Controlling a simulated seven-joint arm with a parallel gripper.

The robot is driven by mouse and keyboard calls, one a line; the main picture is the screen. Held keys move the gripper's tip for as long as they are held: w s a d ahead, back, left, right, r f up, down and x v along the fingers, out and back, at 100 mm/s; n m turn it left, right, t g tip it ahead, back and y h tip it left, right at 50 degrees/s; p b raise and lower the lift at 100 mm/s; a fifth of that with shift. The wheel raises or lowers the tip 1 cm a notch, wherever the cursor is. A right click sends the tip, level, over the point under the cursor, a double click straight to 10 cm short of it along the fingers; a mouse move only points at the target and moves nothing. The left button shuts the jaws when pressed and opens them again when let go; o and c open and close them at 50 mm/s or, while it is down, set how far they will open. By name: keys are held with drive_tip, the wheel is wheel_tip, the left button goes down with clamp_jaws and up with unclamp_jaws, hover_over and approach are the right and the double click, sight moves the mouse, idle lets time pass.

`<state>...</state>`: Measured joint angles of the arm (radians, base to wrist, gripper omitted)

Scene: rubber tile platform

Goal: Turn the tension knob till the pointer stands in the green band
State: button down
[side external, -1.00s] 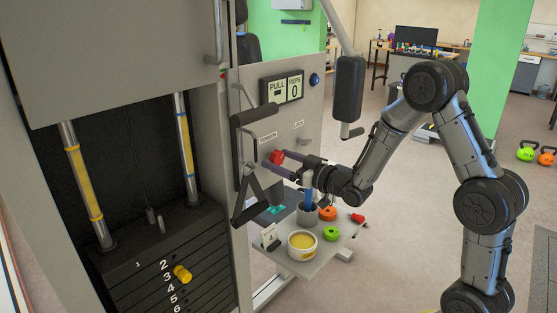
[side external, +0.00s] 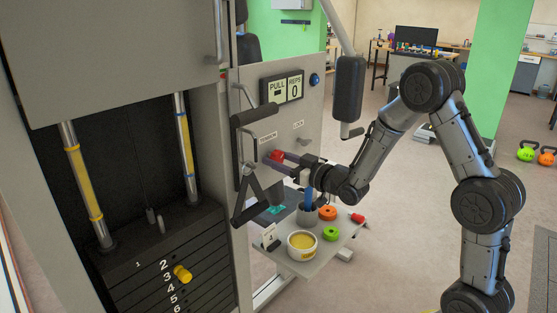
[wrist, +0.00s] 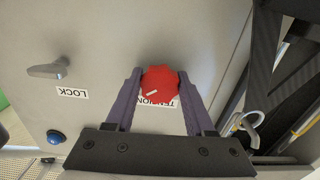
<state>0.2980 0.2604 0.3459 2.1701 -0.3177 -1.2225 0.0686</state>
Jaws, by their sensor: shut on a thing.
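The red tension knob (wrist: 161,82) sits on the grey machine panel; it also shows in the side external view (side external: 276,156). A white pointer line on its face points to the lower left in the wrist view. My gripper (wrist: 160,76) has its two purple fingers on either side of the knob, shut on it; in the side external view the gripper (side external: 283,159) reaches the panel from the right. The TENSION label (wrist: 170,103) is partly covered by the knob in the wrist view. I cannot make out a green band around the knob.
A lock lever (wrist: 47,70) with a LOCK label is on the same panel. A black strap handle (side external: 244,205) hangs left of the knob. Below is a tray (side external: 300,277) with a yellow-filled tub (side external: 302,243), a grey pot and coloured rings.

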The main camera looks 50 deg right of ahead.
drive_tip(key=shift+m, duration=0.4)
drive_tip(key=m, duration=1.3)
drive_tip(key=shift+m, duration=0.4)
drive_tip(key=m, duration=0.3)
drive_tip(key=shift+a+m, duration=0.1)
drive_tip(key=shift+m, duration=0.2)
drive_tip(key=m, duration=0.3)
drive_tip(key=shift+r+m, duration=0.1)
drive_tip(key=shift+m, duration=0.2)
drive_tip(key=m, duration=0.6)
drive_tip(key=shift+m, duration=0.4)
